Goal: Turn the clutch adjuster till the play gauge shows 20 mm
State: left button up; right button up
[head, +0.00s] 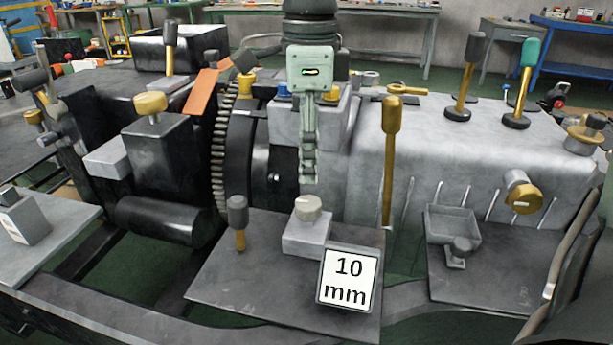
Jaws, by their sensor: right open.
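The play gauge (347,278) is a white plate in a dark frame that reads "10 mm". Beside it, what looks like the clutch adjuster (308,207) is a pale round knob on top of a small grey block (307,235). Both are on a flat dark plate (225,278) at the front middle. My right gripper (309,177) points down just above and behind the knob in the picture, apart from it. It is seen nearly edge-on, open and empty. My left gripper is not in view.
A short grey-topped lever (238,222) stands left of the knob. A tall brass lever (390,150) stands to its right. The toothed flywheel (226,140) and the grey gearbox housing (450,150) are behind. A small grey tray (453,226) is at the right.

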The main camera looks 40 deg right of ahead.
aim_at(309, 202)
jog(key=shift+d+f, duration=0.1)
jog(key=shift+f, duration=0.2)
jog(key=f, duration=0.6)
jog(key=shift+s, duration=0.2)
jog(key=shift+f, duration=0.5)
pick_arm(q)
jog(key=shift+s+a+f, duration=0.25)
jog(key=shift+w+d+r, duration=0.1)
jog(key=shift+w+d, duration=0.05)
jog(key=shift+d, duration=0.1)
pick_arm(e)
jog(key=shift+w, duration=0.1)
jog(key=c, duration=1.2)
jog(key=shift+o, duration=0.2)
